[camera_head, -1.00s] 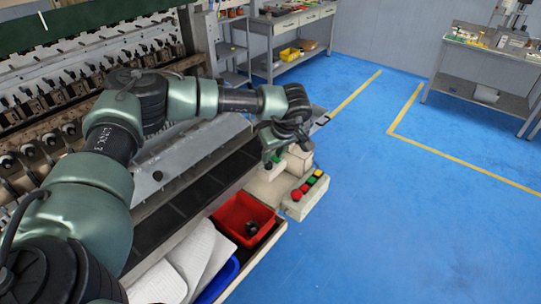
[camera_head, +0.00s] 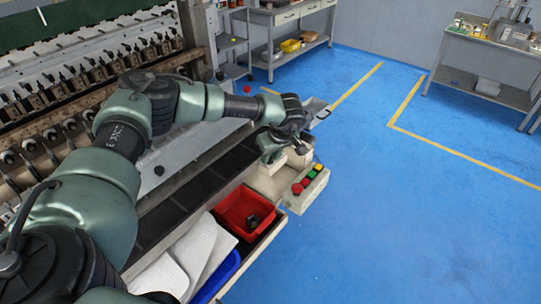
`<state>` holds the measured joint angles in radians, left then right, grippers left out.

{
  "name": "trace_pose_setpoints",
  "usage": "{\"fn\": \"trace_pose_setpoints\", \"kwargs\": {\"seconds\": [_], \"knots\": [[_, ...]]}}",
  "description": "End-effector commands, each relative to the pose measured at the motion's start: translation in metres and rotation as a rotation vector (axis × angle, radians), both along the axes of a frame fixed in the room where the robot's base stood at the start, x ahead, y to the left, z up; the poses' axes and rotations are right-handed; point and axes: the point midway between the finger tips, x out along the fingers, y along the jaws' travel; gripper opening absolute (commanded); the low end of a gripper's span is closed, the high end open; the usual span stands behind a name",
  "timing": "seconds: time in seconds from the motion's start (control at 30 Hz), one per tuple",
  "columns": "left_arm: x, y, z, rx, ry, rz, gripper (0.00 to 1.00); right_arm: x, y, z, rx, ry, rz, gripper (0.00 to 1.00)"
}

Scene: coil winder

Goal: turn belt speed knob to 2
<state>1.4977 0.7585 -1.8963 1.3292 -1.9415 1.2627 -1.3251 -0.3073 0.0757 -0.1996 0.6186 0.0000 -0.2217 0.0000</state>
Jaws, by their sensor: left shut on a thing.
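My left gripper (camera_head: 271,156) is at the pale control box (camera_head: 312,190), beyond the red bin. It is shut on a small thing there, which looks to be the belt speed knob. The fingers and wrist hide the knob, so its pointer and scale cannot be read. Red, yellow and green push buttons (camera_head: 308,179) sit in a row on the box, just right of the gripper and clear of it. My right gripper is not in view.
A red bin (camera_head: 233,222) holding a dark part stands nearer, with white sheets (camera_head: 196,250) and a blue bin (camera_head: 222,279) beside it. The winding machine (camera_head: 75,90) fills the left. Blue floor (camera_head: 400,220) is free on the right.

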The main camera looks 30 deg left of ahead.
Motion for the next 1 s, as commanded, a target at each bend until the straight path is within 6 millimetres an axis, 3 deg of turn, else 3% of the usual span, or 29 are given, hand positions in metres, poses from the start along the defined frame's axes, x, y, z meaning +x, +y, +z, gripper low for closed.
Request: {"fn": "trace_pose_setpoints", "kwargs": {"seconds": [0.27, 1.0], "knots": [[0.001, 0.000, -0.002, 0.001, 0.000, 0.095, 0.00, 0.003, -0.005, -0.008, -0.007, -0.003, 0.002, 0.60], [0.005, 0.000, -0.002, 0.002, 0.000, 0.660, 0.00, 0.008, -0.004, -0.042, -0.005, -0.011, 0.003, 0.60]]}}
